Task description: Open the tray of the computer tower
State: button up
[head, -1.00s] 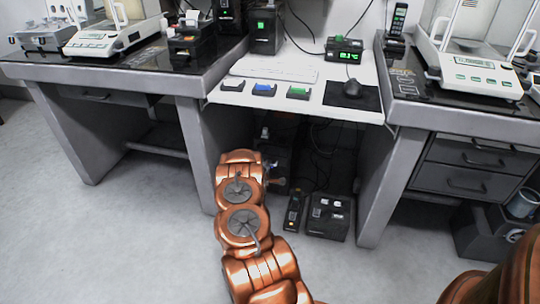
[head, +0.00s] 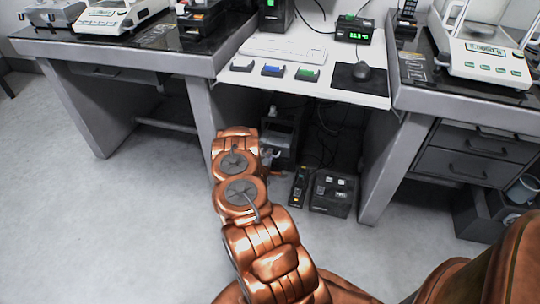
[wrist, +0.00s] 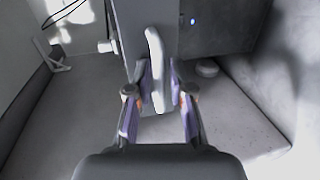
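The computer tower (head: 284,138) is a dark box on the floor under the white desk, partly hidden by my arm. In the wrist view a grey upright panel (wrist: 134,28) fills the upper middle, with a pale curved bar (wrist: 155,60) running down it. A dark face with a small blue light (wrist: 193,21) is to its right; I cannot tell which part is the tray. My gripper (wrist: 161,80) is open, its two fingers apart on either side of the bar's lower part. Contact cannot be told.
A black device (head: 298,186) and a dark box with light buttons (head: 332,192) stand on the floor right of the tower. Desk legs (head: 203,112) bound the space on both sides, and cables hang behind. The floor at left (head: 130,220) is clear.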

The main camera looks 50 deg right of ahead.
jog(key=shift+a, duration=0.1)
jog(key=v, duration=1.1)
jog(key=shift+s+a, duration=0.2)
jog(key=shift+a, duration=0.15)
jog(key=shift+r, duration=0.15)
dwell(0.3)
